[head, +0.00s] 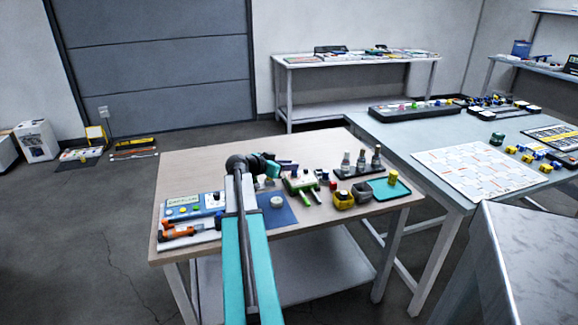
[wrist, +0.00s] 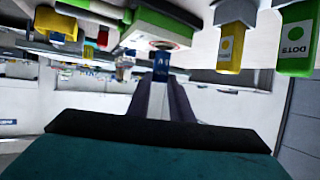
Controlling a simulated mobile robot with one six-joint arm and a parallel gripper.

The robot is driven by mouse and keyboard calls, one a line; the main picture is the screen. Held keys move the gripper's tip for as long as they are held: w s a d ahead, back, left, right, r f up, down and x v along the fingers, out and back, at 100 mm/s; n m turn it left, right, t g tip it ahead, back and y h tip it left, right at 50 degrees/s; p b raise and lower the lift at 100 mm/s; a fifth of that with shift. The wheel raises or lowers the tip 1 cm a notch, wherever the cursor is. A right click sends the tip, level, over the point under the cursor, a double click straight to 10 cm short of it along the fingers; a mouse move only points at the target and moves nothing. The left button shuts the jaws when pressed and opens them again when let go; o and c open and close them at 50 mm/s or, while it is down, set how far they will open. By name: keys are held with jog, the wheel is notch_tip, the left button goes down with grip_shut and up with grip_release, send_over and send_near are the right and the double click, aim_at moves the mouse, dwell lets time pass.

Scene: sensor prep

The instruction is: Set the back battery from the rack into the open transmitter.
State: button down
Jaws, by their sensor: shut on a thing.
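My gripper (wrist: 162,88) is shut on a small blue battery (wrist: 162,68) marked with white letters, held between the fingertips. A green and white box, which looks like the transmitter (wrist: 152,38), is just past the battery in the wrist view. The battery's far end meets or overlaps its face; I cannot tell whether it is inside. In the head view my gripper (head: 286,167) is just behind and left of the green and white transmitter (head: 299,186) on the wooden table. The battery cannot be made out there. I cannot clearly identify the battery rack.
A dark stand with several grey bottles (head: 361,160) is at the table's back right. Yellow-and-black holders (head: 343,200) and a teal tray (head: 381,191) are near the right edge. A blue mat (head: 285,216) is in front, and a labelled blue panel (head: 184,206) at left.

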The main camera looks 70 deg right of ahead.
jog(key=shift+f+b, duration=1.15)
jog(key=shift+b, duration=0.5)
dwell(1.0)
dwell(0.4)
jog(key=c, duration=1.3)
grip_release()
jog(key=shift+r, duration=0.75)
jog(key=shift+r+p, duration=0.75)
jog(key=shift+r, duration=2.15)
